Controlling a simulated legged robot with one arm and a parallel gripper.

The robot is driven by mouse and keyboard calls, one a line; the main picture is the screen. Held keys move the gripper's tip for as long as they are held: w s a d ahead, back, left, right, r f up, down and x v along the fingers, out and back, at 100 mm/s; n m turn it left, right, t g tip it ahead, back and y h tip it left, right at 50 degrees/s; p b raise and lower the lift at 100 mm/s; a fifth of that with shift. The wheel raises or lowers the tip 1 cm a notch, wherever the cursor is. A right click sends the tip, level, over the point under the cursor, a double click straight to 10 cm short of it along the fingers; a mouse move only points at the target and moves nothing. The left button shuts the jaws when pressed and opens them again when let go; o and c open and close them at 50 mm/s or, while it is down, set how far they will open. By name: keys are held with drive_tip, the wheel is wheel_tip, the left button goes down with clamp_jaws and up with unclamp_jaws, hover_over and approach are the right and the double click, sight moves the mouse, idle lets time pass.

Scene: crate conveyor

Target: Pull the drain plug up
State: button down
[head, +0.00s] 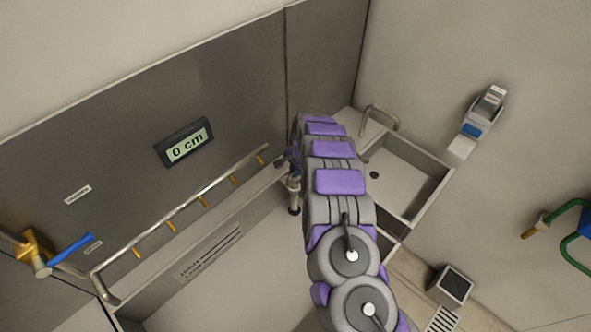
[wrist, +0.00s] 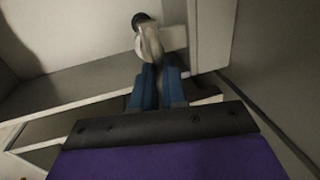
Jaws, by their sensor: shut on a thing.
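My gripper (head: 291,162) is at the far end of my purple and grey arm, beside the back rim of the large basin. In the wrist view its blue fingers (wrist: 157,82) are shut on the pale upper part of the drain plug (wrist: 150,38). The plug shows a dark round end there. In the head view the plug (head: 294,193) is a short grey post, roughly upright, with a dark lower end. I cannot tell whether that end touches anything below. The large basin (head: 210,255) looks empty, and its display (head: 187,143) reads 0 cm.
A pipe (head: 180,210) with several yellow nozzles runs along the basin's back wall. A valve with a blue handle (head: 70,250) is at left. A small sink (head: 425,205) with a tap is right of my arm. A green hose (head: 575,240) hangs at far right.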

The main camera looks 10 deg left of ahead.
drive_tip(key=shift+w+r, duration=0.1)
drive_tip(key=shift+r, duration=0.05)
drive_tip(key=v, duration=0.1)
drive_tip(key=p+v, duration=0.1)
drive_tip(key=v, duration=0.2)
drive_tip(key=shift+w+a+r, duration=0.25)
drive_tip(key=shift+a+r, duration=0.05)
drive_tip(key=shift+a, duration=0.1)
drive_tip(key=shift+w+f, duration=0.1)
drive_tip(key=c, duration=1.4)
unclamp_jaws()
drive_tip(key=shift+o, duration=1.2)
drive_tip(key=v, duration=1.7)
drive_tip(key=shift+b, duration=0.3)
